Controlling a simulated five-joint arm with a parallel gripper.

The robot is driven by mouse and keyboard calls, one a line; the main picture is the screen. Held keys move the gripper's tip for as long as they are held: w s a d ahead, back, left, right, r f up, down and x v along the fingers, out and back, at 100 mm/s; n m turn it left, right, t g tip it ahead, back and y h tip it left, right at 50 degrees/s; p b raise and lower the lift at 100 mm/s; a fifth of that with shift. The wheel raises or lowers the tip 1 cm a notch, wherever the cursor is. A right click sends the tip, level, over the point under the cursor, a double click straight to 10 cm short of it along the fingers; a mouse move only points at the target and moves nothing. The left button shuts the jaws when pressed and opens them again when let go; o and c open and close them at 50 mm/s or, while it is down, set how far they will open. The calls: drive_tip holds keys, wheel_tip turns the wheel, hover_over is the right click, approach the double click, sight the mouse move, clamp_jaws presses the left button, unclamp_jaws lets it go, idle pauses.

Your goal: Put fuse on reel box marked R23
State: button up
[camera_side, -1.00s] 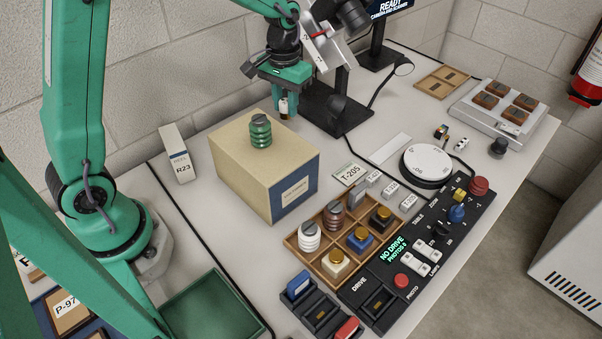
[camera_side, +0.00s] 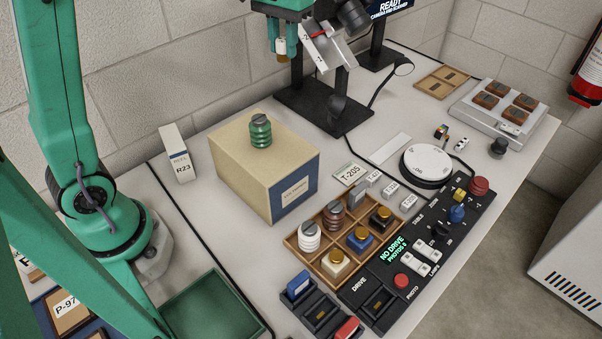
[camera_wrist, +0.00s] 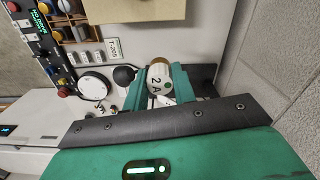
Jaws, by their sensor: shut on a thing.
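The fuse (camera_side: 281,47) is a small white cylinder with brass ends. My gripper (camera_side: 281,38) is shut on it, high above the table at the top of the side view. In the wrist view the fuse (camera_wrist: 158,82) sits between the fingers and shows "2 A"; part of it is hidden by them. The reel box marked R23 (camera_side: 179,154) is a narrow pale box standing by the wall at the left of the side view. My gripper is to its right and higher, apart from it. I do not make out the reel box in the wrist view.
A large tan box (camera_side: 236,170) with a green ribbed piece (camera_side: 260,131) on top stands between the reel box and a wooden tray (camera_side: 291,242) of knobs. A black stand (camera_side: 323,108) is below my gripper. Bare table lies around the reel box.

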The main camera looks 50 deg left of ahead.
drive_tip(key=shift+r, duration=0.7)
drive_tip(key=s+a, duration=0.2)
drive_tip(key=s, duration=2)
drive_tip(key=shift+d+f, duration=0.2)
drive_tip(key=shift+f, duration=2.5)
hover_over(171, 137)
drive_tip(key=shift+f, duration=3.5)
drive_tip(key=shift+f, duration=0.15)
drive_tip(key=shift+f, duration=1.85)
